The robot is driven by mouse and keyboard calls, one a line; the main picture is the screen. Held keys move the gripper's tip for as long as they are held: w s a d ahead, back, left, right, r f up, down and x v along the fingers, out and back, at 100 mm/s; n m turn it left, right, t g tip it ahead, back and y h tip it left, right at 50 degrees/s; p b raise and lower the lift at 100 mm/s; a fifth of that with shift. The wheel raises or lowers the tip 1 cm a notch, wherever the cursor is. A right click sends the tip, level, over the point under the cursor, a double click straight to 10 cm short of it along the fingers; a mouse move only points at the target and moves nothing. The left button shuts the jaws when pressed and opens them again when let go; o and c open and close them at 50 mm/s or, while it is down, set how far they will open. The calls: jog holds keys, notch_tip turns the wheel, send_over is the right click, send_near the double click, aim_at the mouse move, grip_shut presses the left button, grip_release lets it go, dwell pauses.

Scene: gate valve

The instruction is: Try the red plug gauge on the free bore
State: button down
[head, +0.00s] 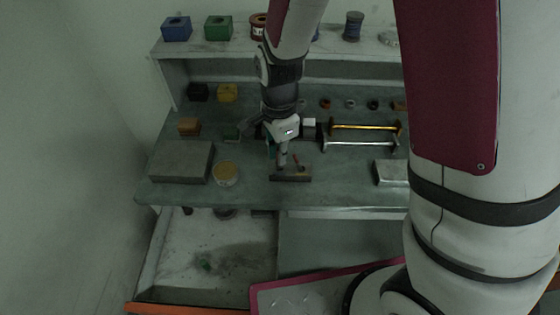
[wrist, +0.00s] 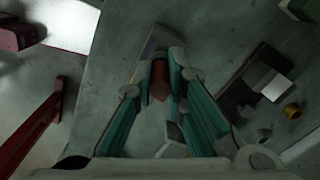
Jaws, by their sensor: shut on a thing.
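My gripper (wrist: 160,82) is shut on a dull red cylinder, which looks like the red plug gauge (wrist: 159,79), seen end-on between the teal fingers. In the head view my gripper (head: 282,160) points down at a low dark block (head: 291,178) near the bench's front edge. A small red upright piece (head: 297,159) shows beside the fingers there. In the wrist view a pale grey piece (wrist: 158,42) lies just beyond the fingertips. I cannot tell whether the gauge touches it or any bore. The free bore is not clearly visible.
A large grey block (head: 181,161) and a round tan dish (head: 225,173) stand left on the bench. Gold (head: 365,127) and silver (head: 360,144) bars lie right, with a silver block (head: 391,173) nearer the front. Coloured boxes line the back shelf, including a green one (head: 218,28).

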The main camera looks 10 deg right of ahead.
jog(key=shift+r+p, duration=1.35)
jog(key=shift+r, duration=0.9)
